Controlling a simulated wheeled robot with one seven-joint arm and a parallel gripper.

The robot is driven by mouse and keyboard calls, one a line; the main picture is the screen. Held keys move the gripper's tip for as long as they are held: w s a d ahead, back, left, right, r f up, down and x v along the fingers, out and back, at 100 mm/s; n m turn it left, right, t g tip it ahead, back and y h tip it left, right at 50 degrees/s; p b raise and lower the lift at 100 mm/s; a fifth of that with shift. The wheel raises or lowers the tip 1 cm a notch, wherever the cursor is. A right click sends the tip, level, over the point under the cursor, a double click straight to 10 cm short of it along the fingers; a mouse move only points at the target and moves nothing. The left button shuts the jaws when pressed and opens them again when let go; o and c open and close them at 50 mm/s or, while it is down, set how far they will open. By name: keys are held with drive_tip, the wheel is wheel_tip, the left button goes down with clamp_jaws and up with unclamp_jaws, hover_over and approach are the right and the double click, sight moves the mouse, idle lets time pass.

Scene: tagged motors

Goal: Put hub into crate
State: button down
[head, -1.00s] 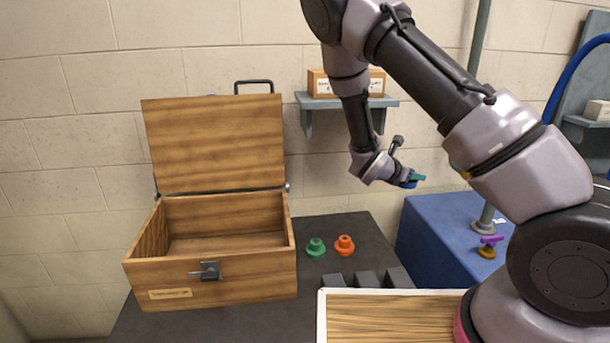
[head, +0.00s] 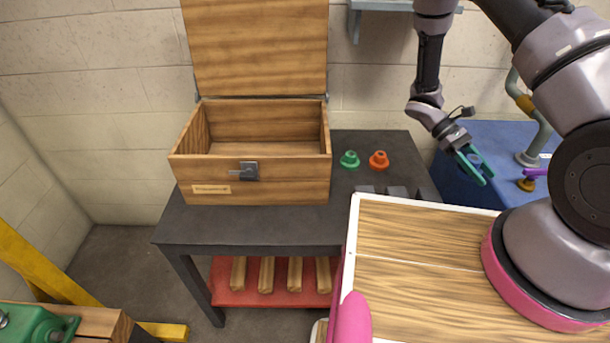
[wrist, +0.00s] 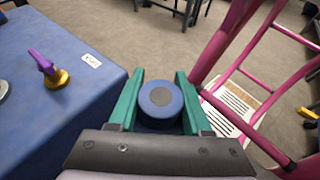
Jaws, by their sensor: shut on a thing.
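My gripper (head: 484,178) has green fingers and is shut on a round blue hub (wrist: 161,102) with a grey centre. In the wrist view the hub sits between the two fingers. In the head view the hub (head: 474,159) is small and partly hidden by the fingers. The gripper is in the air at the right, near the blue table. The wooden crate (head: 280,190) stands on a dark table at the left with its lid up. Its visible inside looks empty. The gripper is well to the right of the crate.
A green part (head: 350,159) and an orange part (head: 379,160) stand right of the crate on the dark table (head: 250,225). A purple and gold part (wrist: 55,75) is on the blue table (wrist: 95,30). My wood-topped base fills the lower right.

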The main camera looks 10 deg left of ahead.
drive_tip(key=s+a+f+m+g+y, duration=0.1)
drive_tip(key=a+f+m+y, duration=0.1)
drive_tip(key=a+m+y, duration=0.2)
drive_tip(key=s+a+f+m+g+y, duration=0.1)
drive_tip(key=s+a+m+y, duration=0.1)
drive_tip(key=a+m+y, duration=0.2)
drive_tip(key=s+a+f+m+g+y, duration=0.1)
drive_tip(key=a+m+y, duration=0.3)
drive_tip(key=a, duration=0.4)
drive_tip(key=shift+s+f+m+g+y, duration=0.3)
drive_tip(key=shift+s+f+y, duration=0.35)
drive_tip(key=shift+f+y, duration=0.25)
drive_tip(key=w+a+m+t+y, duration=0.4)
drive_tip(key=w+a+m+y, duration=0.15)
drive_tip(key=a, duration=0.25)
drive_tip(key=m+t+y, duration=0.4)
drive_tip(key=m+t, duration=0.2)
drive_tip(key=m, duration=0.1)
hover_over(360, 181)
wheel_tip(360, 181, down, 10)
drive_tip(key=shift+r, duration=0.25)
drive_tip(key=shift+c, duration=1.7)
unclamp_jaws()
drive_tip(key=shift+f, duration=0.1)
